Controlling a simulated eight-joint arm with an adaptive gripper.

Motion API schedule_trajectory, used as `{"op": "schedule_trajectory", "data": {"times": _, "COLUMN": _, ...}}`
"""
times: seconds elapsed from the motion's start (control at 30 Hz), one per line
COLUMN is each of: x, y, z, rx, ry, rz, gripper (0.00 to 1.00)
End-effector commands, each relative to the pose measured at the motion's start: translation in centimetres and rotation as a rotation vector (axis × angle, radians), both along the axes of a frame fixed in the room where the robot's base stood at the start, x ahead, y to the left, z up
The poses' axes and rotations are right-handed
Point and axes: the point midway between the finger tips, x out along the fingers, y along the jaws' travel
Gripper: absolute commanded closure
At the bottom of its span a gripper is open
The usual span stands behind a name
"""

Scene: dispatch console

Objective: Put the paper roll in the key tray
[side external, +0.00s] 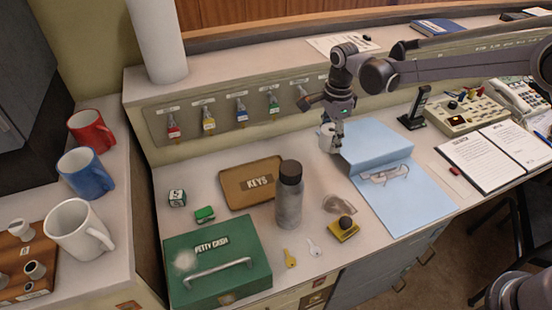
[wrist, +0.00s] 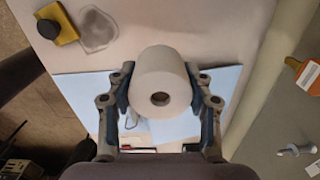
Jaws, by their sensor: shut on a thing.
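The white paper roll (wrist: 160,75) sits between the two fingers of my gripper (wrist: 160,90) in the wrist view, with both fingers against its sides. In the side external view the roll (side external: 326,138) is partly hidden by my gripper (side external: 332,130), at the left edge of the blue folder. I cannot tell whether it touches the surface below. The brown key tray (side external: 234,197), with a KEYS label, lies on the counter to the left of my gripper. It looks empty; its right end is partly covered by a grey bottle.
The dark-capped grey bottle (side external: 289,200) stands upright at the tray's right front. The green petty cash box (side external: 218,270) is in front of the tray. A blue folder (side external: 400,205) with glasses lies right. A yellow block (side external: 344,231) and two keys lie near the front edge.

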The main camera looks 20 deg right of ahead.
Motion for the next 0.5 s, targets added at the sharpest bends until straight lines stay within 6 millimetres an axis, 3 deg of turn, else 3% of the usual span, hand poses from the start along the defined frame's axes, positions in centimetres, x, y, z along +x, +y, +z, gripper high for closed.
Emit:
{"op": "schedule_trajectory", "data": {"times": 0.03, "x": 1.0, "y": 1.9, "z": 0.0, "rx": 0.0, "ry": 0.0, "rz": 0.023, "gripper": 0.81}}
{"op": "schedule_trajectory", "data": {"times": 0.2, "x": 2.8, "y": 6.1, "z": 0.1, "rx": 0.0, "ry": -0.001, "rz": 0.066, "gripper": 0.81}}
{"op": "schedule_trajectory", "data": {"times": 0.5, "x": 3.5, "y": 10.3, "z": -1.2, "rx": 0.001, "ry": -0.002, "rz": 0.089, "gripper": 0.81}}
